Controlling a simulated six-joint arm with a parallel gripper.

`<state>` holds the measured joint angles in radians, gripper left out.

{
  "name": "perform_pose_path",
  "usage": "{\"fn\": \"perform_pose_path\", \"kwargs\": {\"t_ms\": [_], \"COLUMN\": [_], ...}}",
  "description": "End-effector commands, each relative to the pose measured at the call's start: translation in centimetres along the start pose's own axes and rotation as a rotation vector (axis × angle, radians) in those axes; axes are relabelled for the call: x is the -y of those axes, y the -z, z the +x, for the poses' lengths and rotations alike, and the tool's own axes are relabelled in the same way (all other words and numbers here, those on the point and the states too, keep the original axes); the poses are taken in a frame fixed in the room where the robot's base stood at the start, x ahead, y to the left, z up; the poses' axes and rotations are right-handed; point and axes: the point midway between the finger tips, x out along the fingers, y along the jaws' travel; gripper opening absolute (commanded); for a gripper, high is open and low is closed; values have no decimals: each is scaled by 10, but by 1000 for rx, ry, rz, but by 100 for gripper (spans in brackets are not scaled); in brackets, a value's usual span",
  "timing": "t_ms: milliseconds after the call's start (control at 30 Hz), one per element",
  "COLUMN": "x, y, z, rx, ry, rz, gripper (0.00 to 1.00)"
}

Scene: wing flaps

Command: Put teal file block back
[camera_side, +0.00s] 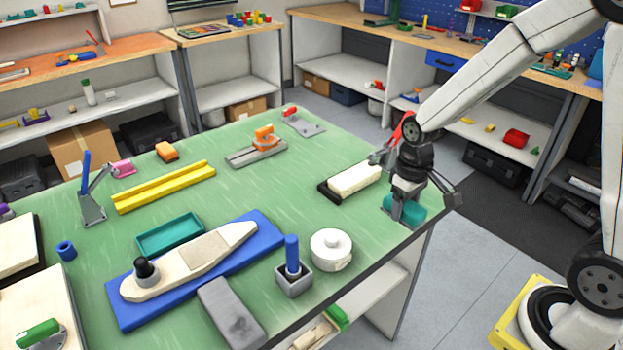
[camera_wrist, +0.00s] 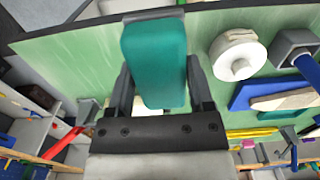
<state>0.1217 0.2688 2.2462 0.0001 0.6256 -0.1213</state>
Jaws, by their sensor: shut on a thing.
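The teal file block (camera_side: 417,209) is at the right edge of the green table, between the fingers of my gripper (camera_side: 404,207). In the wrist view the teal block (camera_wrist: 153,62) fills the space between the two fingers of my gripper (camera_wrist: 160,85), which is shut on it. Its long side points away from the palm. I cannot tell whether the block touches the table top. A shallow teal tray (camera_side: 148,247) lies empty at the middle left of the table, behind the blue board.
A cream block on a black base (camera_side: 354,180) is just left of my gripper. A white lidded pot (camera_side: 331,250), a blue-handled tool in a grey holder (camera_side: 292,262) and a boat-shaped piece on a blue board (camera_side: 127,315) stand nearer the front. The green table's middle is clear.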

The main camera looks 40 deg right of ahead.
Motion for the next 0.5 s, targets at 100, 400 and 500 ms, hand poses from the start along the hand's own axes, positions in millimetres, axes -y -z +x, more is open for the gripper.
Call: {"fn": "perform_pose_path", "kwargs": {"t_ms": [100,400,500], "x": [-1,-4,-5], "y": [15,46,53], "z": [7,29,39], "rx": [1,4,3], "ry": [0,0,0], "rz": [0,0,0], "gripper": [12,12,12]}}
